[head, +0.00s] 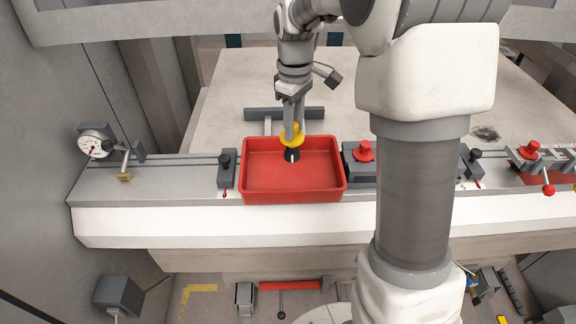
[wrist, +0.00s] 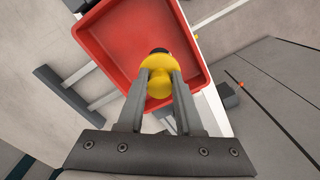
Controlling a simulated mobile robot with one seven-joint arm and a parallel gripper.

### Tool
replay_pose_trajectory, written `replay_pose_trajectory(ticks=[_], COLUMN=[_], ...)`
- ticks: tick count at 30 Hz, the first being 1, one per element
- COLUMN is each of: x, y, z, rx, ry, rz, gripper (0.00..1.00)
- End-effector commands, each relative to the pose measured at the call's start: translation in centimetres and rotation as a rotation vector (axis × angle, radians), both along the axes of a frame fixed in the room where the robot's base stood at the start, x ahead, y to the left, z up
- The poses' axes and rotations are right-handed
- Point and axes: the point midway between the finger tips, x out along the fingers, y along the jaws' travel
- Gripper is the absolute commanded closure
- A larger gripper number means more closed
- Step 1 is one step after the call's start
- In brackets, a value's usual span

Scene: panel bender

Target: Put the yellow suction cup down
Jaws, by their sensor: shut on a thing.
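The yellow suction cup (head: 292,141) is a yellow knob and disc with a dark lower part. It also shows in the wrist view (wrist: 158,85), between the two grey fingers. My gripper (head: 293,130) is shut on it and points down over the red tray (head: 295,192). The cup is held over the tray's back half; I cannot tell whether its dark underside touches the tray floor. The tray looks otherwise empty in the head view and fills the upper middle of the wrist view (wrist: 120,40).
The tray stands on a grey machine ledge (head: 150,185). A dial gauge (head: 95,143) is at the left. A dark clamp block (head: 227,168) stands left of the tray, and a block with a red knob (head: 364,151) stands right. A grey plate (head: 230,100) lies behind.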

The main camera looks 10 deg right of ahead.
Motion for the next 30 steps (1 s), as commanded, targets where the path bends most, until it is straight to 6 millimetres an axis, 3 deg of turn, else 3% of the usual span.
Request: replay_pose_trajectory(ticks=[5,12,20,24,30], x=[0.0,-0.1,-0.1,-0.1,0.0], y=[0.0,0.0,0.0,0.0,0.0], z=[-0.9,-5.1,-7.4,-9.5,-10.1], rx=[0.000,0.000,0.000,0.000,0.001], ry=[0.003,0.004,0.003,0.004,-0.001], rz=[0.000,-0.001,-0.001,-0.002,-0.001], gripper=[1.00,1.00,1.00,1.00,1.00])
